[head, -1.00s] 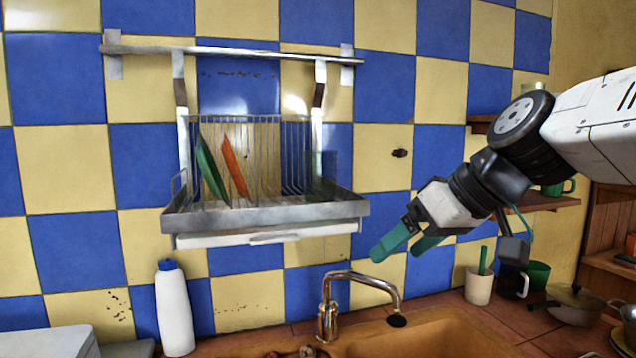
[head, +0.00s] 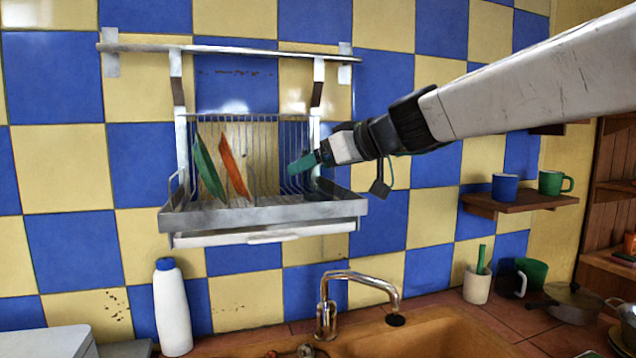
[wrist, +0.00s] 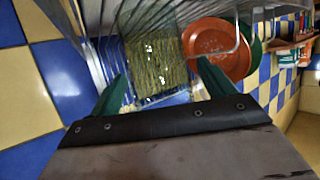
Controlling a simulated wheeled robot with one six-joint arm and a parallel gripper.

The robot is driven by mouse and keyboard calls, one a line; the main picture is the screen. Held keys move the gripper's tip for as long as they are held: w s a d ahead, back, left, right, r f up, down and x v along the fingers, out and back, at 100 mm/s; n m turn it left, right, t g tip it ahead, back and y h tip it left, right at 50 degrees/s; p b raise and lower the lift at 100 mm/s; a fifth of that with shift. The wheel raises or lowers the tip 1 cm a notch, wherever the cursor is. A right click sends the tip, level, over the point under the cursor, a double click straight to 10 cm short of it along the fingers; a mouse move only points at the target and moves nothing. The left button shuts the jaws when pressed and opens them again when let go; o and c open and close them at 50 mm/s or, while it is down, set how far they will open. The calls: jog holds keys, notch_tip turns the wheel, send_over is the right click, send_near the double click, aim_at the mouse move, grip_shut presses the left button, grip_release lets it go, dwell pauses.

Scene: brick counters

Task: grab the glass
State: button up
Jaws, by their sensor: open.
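My gripper (head: 303,163) reaches in from the right to the right part of the wall dish rack (head: 270,212). Its green fingers are open and apart in the wrist view (wrist: 160,80), with nothing visibly held between them. I cannot make out a glass clearly in either view. A yellowish, textured patch (wrist: 155,62) shows beyond the fingers in the wrist view; I cannot tell whether something clear stands in front of it.
A green plate (head: 208,168) and an orange plate (head: 235,165) stand tilted in the rack, left of my gripper. Thin wires surround the rack. Below are a tap (head: 350,278), sink and white bottle (head: 172,308). Mugs (head: 505,187) stand on a shelf at right.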

jog(key=shift+a, duration=0.1)
jog(key=c, duration=1.2)
jog(key=shift+o, duration=0.2)
